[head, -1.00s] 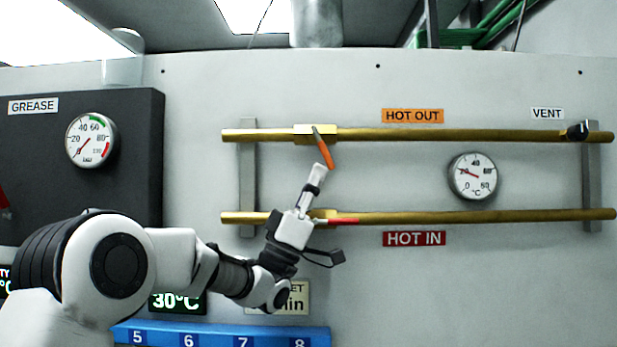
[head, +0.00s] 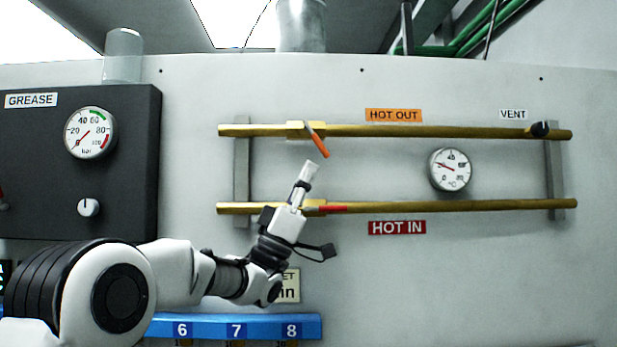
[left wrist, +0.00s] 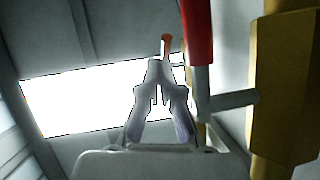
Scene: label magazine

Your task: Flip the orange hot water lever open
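The orange lever (head: 318,144) hangs from a brass valve (head: 300,130) on the upper pipe, left of the HOT OUT label (head: 393,115). It slants down to the right, away from the pipe's line. My left gripper (head: 311,165) points up, just below and left of the lever's free end, with a small gap in the head view. Its fingers are together and hold nothing visible. In the left wrist view, the fingertips (left wrist: 160,66) meet and the lever's orange end (left wrist: 167,44) shows just beyond them; contact cannot be told. My right gripper is not in view.
The red lever (head: 332,209) lies along the lower HOT IN pipe (head: 450,206), close beside my left gripper. It also shows large in the left wrist view (left wrist: 197,30). A round gauge (head: 450,170) sits between the pipes. The wall right of my gripper is mostly clear.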

